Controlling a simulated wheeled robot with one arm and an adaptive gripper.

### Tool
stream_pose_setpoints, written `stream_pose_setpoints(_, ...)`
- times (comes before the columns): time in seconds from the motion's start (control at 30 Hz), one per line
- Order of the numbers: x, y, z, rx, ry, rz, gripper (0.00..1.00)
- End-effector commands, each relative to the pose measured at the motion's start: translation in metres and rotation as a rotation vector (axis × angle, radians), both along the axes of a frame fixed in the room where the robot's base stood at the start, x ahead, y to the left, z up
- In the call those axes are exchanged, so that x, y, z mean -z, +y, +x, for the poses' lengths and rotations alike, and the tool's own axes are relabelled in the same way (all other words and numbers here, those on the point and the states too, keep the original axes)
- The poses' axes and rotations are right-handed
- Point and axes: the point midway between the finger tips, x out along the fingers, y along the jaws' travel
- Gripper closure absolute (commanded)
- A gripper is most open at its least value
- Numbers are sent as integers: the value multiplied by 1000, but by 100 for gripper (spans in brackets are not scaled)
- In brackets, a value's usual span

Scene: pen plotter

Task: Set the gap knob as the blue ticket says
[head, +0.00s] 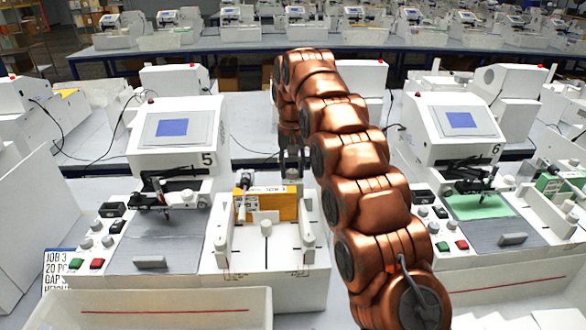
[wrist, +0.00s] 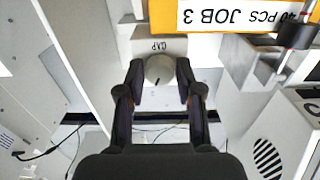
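In the wrist view a round grey knob (wrist: 160,69) sits below an upside-down label that reads GAP. A short dark mark on the knob points toward the bottom of the picture. My gripper (wrist: 161,75) has one dark finger on each side of the knob, with a thin gap seeming to show at each side. In the head view my gripper (head: 291,162) points down behind the orange block; the knob is hidden there. The blue-edged ticket (head: 58,264) stands at the lower left, partly cut off; it reads JOB 3, 20 PC, and a GAP line whose value is unclear.
An orange block (head: 281,209) with a white JOB 3 label (wrist: 228,17) is close to my gripper. Plotter 5 (head: 186,152) stands left of my arm and plotter 6 (head: 459,142) right of it. A white tray (head: 243,292) lies in front.

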Motion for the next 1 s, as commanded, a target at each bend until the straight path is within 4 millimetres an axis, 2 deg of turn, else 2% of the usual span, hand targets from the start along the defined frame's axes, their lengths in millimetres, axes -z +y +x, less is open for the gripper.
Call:
stream_pose_setpoints(0.03,0,0,0,0,0,0,56)
stream_pose_setpoints(0.17,0,0,0,0,0,0,45)
stream_pose_setpoints(0.57,-1,0,0,27,1,0,45)
stream_pose_setpoints(1.0,-4,1,-1,361,2,0,45)
